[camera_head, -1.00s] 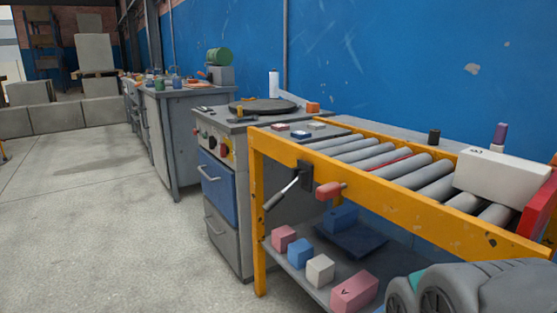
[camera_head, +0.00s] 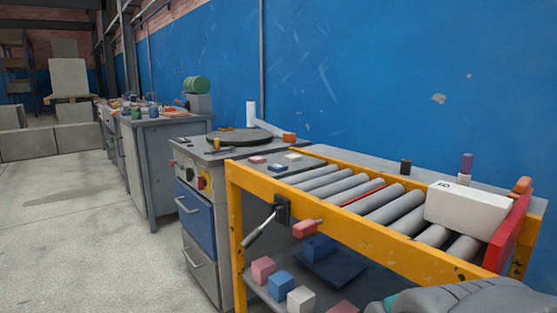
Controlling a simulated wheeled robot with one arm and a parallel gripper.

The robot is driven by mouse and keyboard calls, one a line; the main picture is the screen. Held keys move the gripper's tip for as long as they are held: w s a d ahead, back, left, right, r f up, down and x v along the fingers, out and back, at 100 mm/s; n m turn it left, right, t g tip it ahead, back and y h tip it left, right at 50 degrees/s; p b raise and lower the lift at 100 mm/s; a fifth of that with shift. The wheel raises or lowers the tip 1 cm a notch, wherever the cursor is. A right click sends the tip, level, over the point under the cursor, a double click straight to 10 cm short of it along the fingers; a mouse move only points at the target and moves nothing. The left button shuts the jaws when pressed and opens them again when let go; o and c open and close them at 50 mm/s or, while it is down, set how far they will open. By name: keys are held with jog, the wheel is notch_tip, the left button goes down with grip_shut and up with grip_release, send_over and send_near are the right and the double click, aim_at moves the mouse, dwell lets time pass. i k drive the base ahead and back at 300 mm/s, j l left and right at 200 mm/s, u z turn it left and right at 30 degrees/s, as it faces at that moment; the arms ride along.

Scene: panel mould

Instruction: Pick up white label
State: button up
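I cannot tell for sure which thing is the white label. A small flat white piece (camera_head: 293,156) lies on the dark top beyond the roller table's left end, next to a pink piece (camera_head: 257,160) and a blue piece (camera_head: 277,167). A white block (camera_head: 301,299) also sits on the lower shelf, beside a blue block (camera_head: 281,286) and a pink block (camera_head: 263,269). A larger white box (camera_head: 467,210) with a small dark mark stands on the rollers at the right. My gripper's fingers are not visible; only a grey rounded part of my arm shows at the bottom right.
The yellow-framed roller table (camera_head: 345,221) has a crank handle (camera_head: 262,226) and a red end plate (camera_head: 507,234). A grey cabinet (camera_head: 200,265) with a blue drawer and a workbench (camera_head: 165,168) stand along the blue wall. The concrete floor (camera_head: 75,230) at left is clear.

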aim_at(291, 158)
jog(key=u, duration=1.1)
jog(key=i+u, duration=0.3)
jog(key=i, duration=3.45)
jog(key=i+z, duration=0.15)
jog(key=z, duration=0.25)
jog(key=i+j+z, duration=0.1)
jog(key=z, duration=0.3)
jog(key=i+j+z, duration=0.15)
jog(key=z, duration=0.25)
jog(key=i+j+z, duration=0.15)
jog(key=z, duration=0.25)
